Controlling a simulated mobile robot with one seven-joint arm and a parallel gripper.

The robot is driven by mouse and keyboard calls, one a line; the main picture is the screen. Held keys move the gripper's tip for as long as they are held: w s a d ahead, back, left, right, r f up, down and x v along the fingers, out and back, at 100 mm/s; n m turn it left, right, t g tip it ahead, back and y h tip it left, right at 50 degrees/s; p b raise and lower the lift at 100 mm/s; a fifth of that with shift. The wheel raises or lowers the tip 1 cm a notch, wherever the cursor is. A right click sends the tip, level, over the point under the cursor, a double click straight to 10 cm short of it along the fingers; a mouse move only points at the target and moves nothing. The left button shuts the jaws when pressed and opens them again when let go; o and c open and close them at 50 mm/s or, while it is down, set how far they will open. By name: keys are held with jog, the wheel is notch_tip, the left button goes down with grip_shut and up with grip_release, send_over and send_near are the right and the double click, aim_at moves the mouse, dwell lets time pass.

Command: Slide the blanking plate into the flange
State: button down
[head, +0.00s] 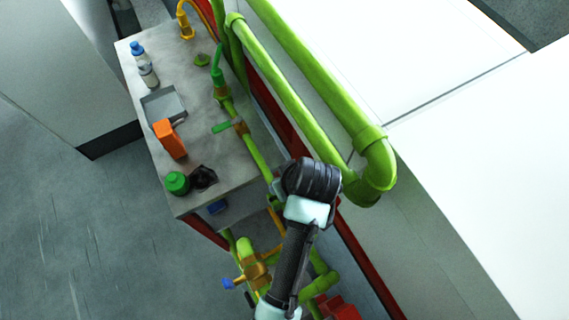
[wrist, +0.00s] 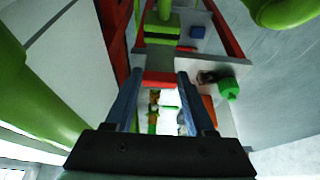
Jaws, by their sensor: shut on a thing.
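My gripper (wrist: 160,74) shows in the wrist view with two blue fingers, one on each side of a flat red piece (wrist: 160,79). The fingers are shut on this piece, which I take to be the blanking plate. Ahead of it, at the top of the wrist view, is a green pipe with green blocky parts (wrist: 162,24); these look like the flange, but I cannot make out its slot. The plate is apart from them in the picture. In the head view my arm's dark wrist hides the gripper and the plate.
A grey bench (head: 205,90) carries an orange container (head: 170,139), a green-capped jar (head: 177,183), a grey tray (head: 163,105) and bottles (head: 147,75). Thick green pipes (head: 285,80) run close beside my arm. An orange valve (head: 256,268) sits below. Open floor (head: 80,230) lies left.

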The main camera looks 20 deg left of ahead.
jog(key=shift+f, duration=0.75)
jog(key=shift+p, duration=0.45)
dwell(1.3)
notch_tip(320, 180, down, 7)
jog(key=b, duration=0.4)
jog(key=shift+r, duration=0.2)
dwell(2.1)
jog(key=shift+c, duration=0.8)
grip_release()
jog(key=b+v, duration=0.1)
jog(key=v, duration=1.2)
jog(key=shift+b, duration=0.4)
